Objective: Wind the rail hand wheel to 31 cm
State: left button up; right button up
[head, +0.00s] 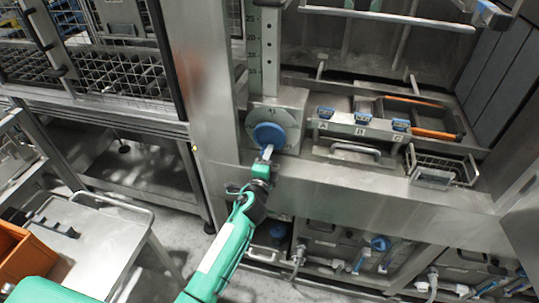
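The blue hand wheel (269,135) sits on the front of a grey metal box on the washer, with dial marks around it. An upright scale (254,48) with numbers rises above the box; its reading is too small to make out. My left gripper (266,155), on the green arm from below, is at the wheel's lower edge. A pale, narrow piece lies between the gripper and the wheel; I cannot tell whether it is a finger or the wheel's handle. Whether the fingers are open or closed on it is unclear. My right gripper is not in view.
Right of the wheel are compartments with blue clips marked with letters, orange-edged trays (436,134) and a small wire basket (443,166). A steel post (200,80) stands close left. A cart (105,235) with an orange bin (24,253) is lower left. Pipes and valves run below.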

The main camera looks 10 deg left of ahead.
pick_arm(q)
jog(key=shift+s+a+f, duration=0.15)
jog(key=shift+s+f, duration=0.4)
jog(key=shift+f, duration=0.35)
jog(key=s, duration=0.2)
jog(key=s+r, duration=0.1)
jog(key=s, duration=0.1)
jog(key=shift+s+a+p, duration=0.15)
jog(key=shift+s+p, duration=0.05)
jog(key=shift+p, duration=0.1)
jog(key=shift+f, duration=0.1)
